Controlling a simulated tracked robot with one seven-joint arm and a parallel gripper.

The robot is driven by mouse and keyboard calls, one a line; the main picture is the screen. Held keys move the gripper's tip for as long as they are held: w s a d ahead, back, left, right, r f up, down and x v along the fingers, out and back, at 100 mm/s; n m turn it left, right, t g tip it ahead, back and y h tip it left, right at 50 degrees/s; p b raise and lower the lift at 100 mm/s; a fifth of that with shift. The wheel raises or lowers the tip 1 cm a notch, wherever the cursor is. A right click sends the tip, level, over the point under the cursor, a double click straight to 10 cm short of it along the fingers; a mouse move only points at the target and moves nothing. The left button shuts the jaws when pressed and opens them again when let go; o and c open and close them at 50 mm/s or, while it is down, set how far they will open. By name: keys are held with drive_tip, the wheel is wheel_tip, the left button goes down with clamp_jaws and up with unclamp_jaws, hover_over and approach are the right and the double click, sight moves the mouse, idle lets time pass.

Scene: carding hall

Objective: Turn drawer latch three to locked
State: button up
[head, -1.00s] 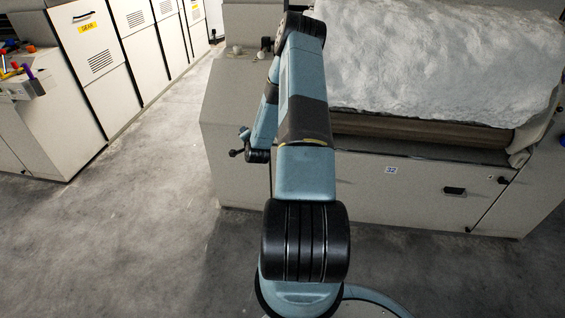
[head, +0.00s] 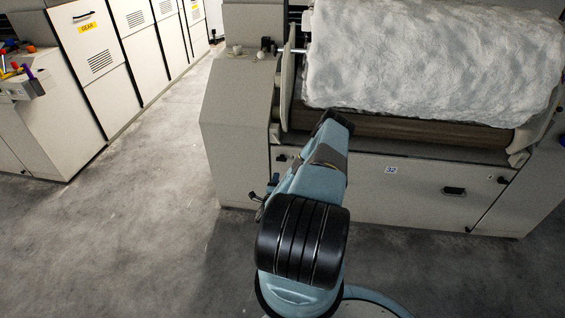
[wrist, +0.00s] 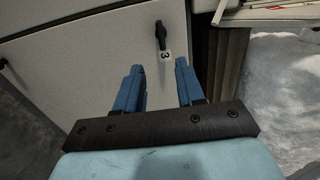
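Latch three (wrist: 161,37) is a small black handle on a pale panel in the wrist view. In the head view I cannot pick out latch three for certain, and my arm hides part of the machine front.
Another dark latch (wrist: 3,64) sits at the wrist view's left edge. In the head view, a machine (head: 415,210) labelled 32 carries white fleece (head: 430,65). Pale cabinets (head: 95,60) and a box of coloured tools (head: 22,85) stand left. The floor between is clear.

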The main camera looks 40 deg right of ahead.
sight(281, 159)
drive_tip(key=x, duration=1.3)
drive_tip(key=shift+w+d, duration=0.2)
drive_tip(key=shift+w, duration=0.05)
clamp_jaws()
